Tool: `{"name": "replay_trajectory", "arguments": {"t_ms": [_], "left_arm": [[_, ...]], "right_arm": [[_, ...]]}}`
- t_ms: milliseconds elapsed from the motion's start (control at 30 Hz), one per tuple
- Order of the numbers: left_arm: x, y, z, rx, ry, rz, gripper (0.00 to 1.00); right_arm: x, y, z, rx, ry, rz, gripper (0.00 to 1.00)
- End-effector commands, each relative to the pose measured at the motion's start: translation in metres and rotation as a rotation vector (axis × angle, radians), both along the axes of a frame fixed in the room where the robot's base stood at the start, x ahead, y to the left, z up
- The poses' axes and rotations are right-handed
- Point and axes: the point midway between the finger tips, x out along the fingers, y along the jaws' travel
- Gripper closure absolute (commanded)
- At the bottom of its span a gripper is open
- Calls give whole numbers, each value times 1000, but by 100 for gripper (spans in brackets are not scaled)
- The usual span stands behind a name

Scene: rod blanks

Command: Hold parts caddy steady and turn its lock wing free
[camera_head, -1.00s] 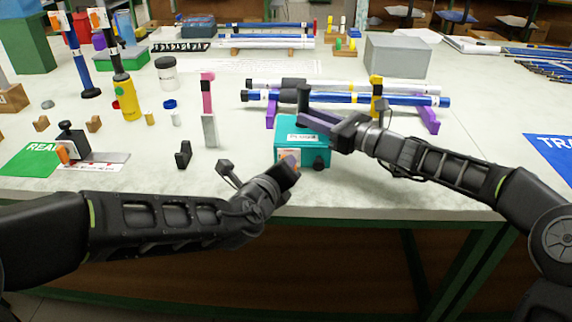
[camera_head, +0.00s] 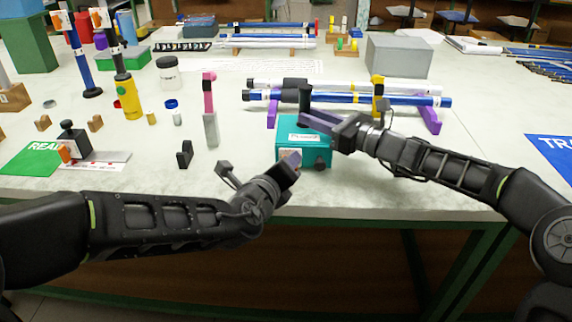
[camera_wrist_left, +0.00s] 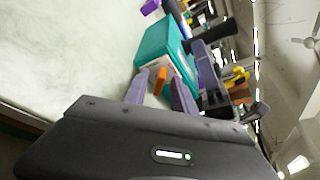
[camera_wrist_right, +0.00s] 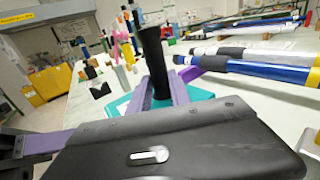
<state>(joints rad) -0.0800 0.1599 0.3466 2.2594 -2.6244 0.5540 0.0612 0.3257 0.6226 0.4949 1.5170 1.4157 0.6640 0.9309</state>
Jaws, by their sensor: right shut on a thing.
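The parts caddy is a teal box (camera_head: 290,126) with white labels, standing on the bench near its front edge. A dark upright post stands at it; the post (camera_wrist_right: 153,62) shows clearly in the right wrist view. My right gripper (camera_head: 305,114) is shut on this post above the box. My left gripper (camera_head: 292,157) is in front of the caddy's labelled front face. In the left wrist view its purple fingers (camera_wrist_left: 155,92) are apart. The small orange lock wing (camera_wrist_left: 160,81) shows between them, near the caddy face (camera_wrist_left: 157,45); contact cannot be told.
Behind the caddy, white and blue rods (camera_head: 350,98) lie on purple supports (camera_head: 430,118). A pink and grey upright piece (camera_head: 210,112) and a small black holder (camera_head: 184,154) stand to the left. The bench right of the caddy is clear below my right arm.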

Motion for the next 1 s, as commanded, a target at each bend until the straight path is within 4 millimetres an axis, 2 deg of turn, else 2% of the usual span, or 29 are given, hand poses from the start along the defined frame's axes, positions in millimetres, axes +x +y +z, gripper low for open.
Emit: {"name": "replay_trajectory", "arguments": {"t_ms": [167, 267, 500, 700, 1000], "left_arm": [[-4, 1, 2, 0, -1, 0, 68], [-13, 4, 5, 1, -2, 0, 68], [-47, 14, 15, 0, -4, 1, 68], [-67, 19, 20, 0, -2, 1, 68], [-70, 20, 20, 0, 0, 0, 68]], "right_arm": [[0, 0, 0, -1, 1, -1, 100], [0, 0, 0, -1, 1, -1, 100], [0, 0, 0, -1, 1, -1, 100], [0, 0, 0, -1, 1, -1, 100], [0, 0, 0, 0, 0, -1, 100]]}}
